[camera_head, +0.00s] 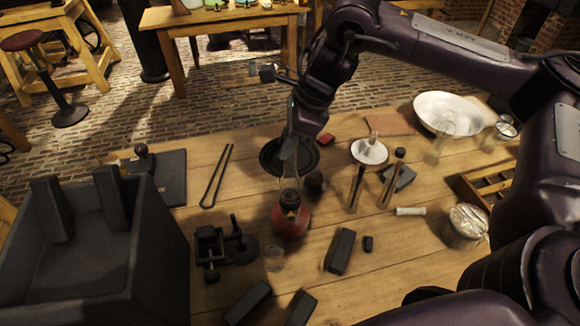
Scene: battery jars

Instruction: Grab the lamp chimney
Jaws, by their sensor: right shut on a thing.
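The lamp (290,222) stands upright on the wooden table, with a red base and a dark, brassy burner. Its clear glass chimney (291,183) rises above the burner, its lower end at or just above it; I cannot tell if they touch. My right gripper (289,152) reaches down from above and is shut on the upper part of the chimney. The gripper hides the chimney's top. My left gripper is not in view.
A large dark open box (150,255) fills the near left. A black round dish (268,160) lies behind the lamp. A dark clamp-like device (212,248), a small glass (274,258) and dark blocks (340,251) lie nearby. A white bowl (440,108) stands at the back right.

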